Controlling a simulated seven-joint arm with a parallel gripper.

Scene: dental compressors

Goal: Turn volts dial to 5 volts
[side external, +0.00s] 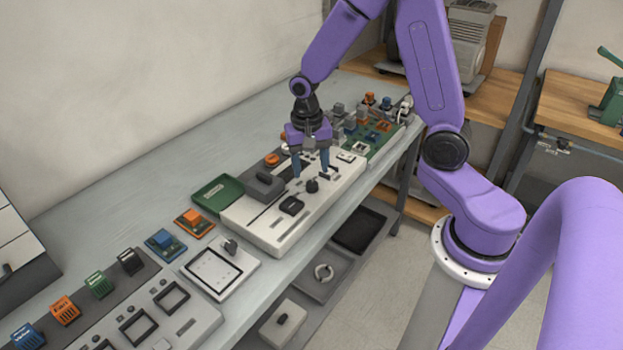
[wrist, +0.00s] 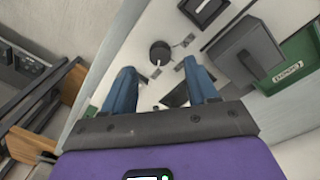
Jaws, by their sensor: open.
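A white control panel (side external: 262,228) lies on the long grey bench. A round black dial (side external: 312,186) sits on its top face near the front edge. In the wrist view the dial (wrist: 160,52) lies just beyond and between my fingertips. I cannot read any volt markings around it. My gripper (side external: 311,172) points down above the panel with its two blue fingers spread. In the wrist view the fingers of my gripper (wrist: 160,75) are apart, with nothing held between them.
The panel also carries a dark grey block (side external: 264,186) and a black square switch (side external: 291,205). A green tray (side external: 217,194) stands at the panel's left end. A green board (side external: 378,140) with small parts is beyond its right end. Orange and blue blocks stand along the bench at left.

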